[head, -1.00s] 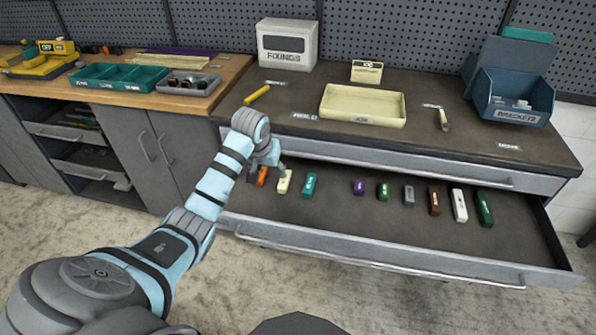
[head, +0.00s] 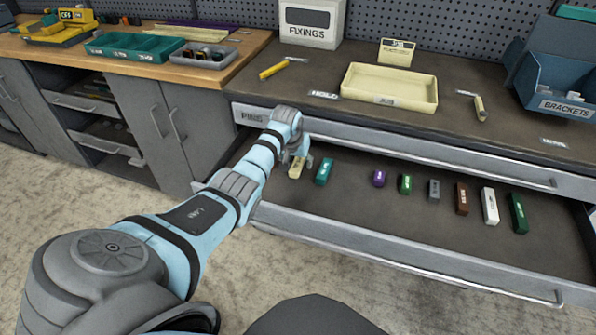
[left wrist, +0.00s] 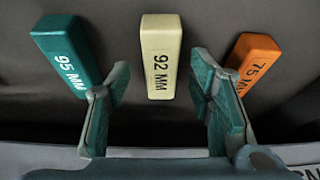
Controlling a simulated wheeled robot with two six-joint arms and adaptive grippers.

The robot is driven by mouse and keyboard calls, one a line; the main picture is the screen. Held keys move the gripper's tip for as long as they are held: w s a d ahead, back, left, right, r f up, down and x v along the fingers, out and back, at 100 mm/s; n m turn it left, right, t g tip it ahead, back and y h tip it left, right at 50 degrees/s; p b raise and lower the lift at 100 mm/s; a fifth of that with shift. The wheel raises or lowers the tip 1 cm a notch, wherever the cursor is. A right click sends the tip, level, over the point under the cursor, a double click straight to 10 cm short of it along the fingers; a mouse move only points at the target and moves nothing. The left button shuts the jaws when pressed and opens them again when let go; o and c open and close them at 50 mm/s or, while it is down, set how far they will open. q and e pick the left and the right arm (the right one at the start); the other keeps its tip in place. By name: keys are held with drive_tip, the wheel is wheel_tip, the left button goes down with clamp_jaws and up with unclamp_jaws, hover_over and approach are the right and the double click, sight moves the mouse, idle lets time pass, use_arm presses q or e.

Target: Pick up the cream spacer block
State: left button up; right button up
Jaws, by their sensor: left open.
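The cream spacer block (head: 296,168) lies in the open drawer, partly hidden by my left gripper in the head view. In the left wrist view the cream block (left wrist: 161,55) is marked 92 MM and sits between and just beyond the two fingers. My left gripper (left wrist: 160,105) is open and empty, and its fingers do not visibly touch the block. In the head view my left gripper (head: 298,164) is over the cream block at the drawer's left end. My right gripper is not in view.
A teal block (left wrist: 65,62) marked 95 MM and an orange block (left wrist: 257,60) marked 75 MM flank the cream one closely. Several other blocks lie farther right in the drawer (head: 390,225). A cream tray (head: 389,102) stands on the worktop above.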

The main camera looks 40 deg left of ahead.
use_arm(q)
drive_tip(key=shift+f, duration=0.1)
drive_tip(key=shift+a+f, duration=0.1)
drive_tip(key=shift+f, duration=0.15)
idle(0.5)
clamp_jaws()
